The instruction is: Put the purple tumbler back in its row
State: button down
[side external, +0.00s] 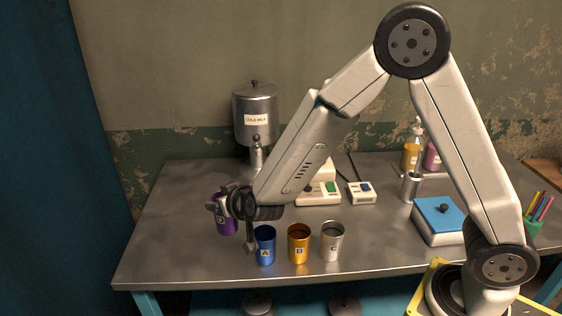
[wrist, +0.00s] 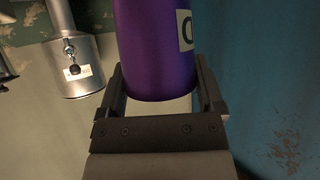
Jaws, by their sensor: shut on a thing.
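The purple tumbler (side external: 227,226) with a white label is at the left in the side view, left of the other tumblers. My gripper (side external: 218,204) is shut on it. In the wrist view the purple tumbler (wrist: 155,50) stands between the two fingers of my gripper (wrist: 160,90), with part of its label at the right edge. I cannot tell whether its base touches the table. The row has a blue tumbler (side external: 265,247) labelled A, an orange tumbler (side external: 299,245) labelled B and a silver tumbler (side external: 332,243) labelled C.
A metal cold milk dispenser (side external: 256,112) stands at the back; it also shows in the wrist view (wrist: 72,60). A white device (side external: 319,190), a small switch box (side external: 361,193) and a blue-topped box (side external: 438,218) are to the right. The table (side external: 170,245) is clear at its left front.

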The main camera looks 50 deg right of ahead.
jog(key=shift+s+a+f, duration=0.15)
jog(key=shift+s, duration=0.2)
jog(key=shift+f, duration=0.1)
jog(key=shift+f, duration=4.9)
jog(key=shift+f, duration=0.1)
grip_release()
